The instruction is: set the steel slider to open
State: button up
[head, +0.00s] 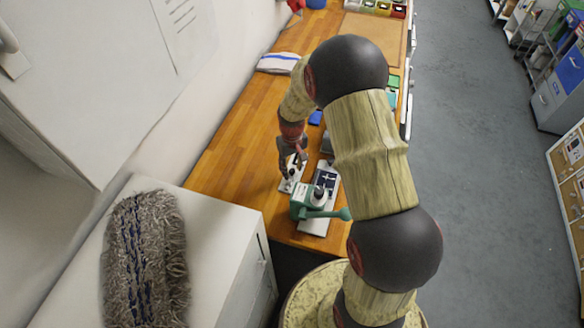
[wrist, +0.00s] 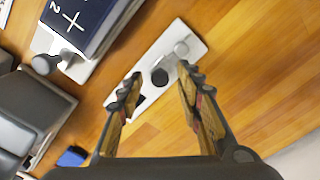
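A small white plate (wrist: 150,55) with a round black knob (wrist: 160,77) and a grey, steel-looking round piece (wrist: 181,48) lies on the wooden bench in the wrist view. A dark slot shows near its lower left end. The plate also shows in the head view (head: 287,186), partly hidden by my gripper. My gripper (wrist: 160,73) is open, with one finger on each side of the black knob and no visible contact. In the head view my gripper (head: 291,161) points down over the plate. I cannot read any open or closed marking.
A green device with a lever (head: 325,212) stands just right of the plate, by a dark blue panel with white marks (wrist: 78,22). A grey block (wrist: 30,103) and a blue item (wrist: 73,156) lie nearby. Bare bench (head: 225,180) is free to the left.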

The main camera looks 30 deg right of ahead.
jog(key=shift+c, duration=1.2)
grip_shut()
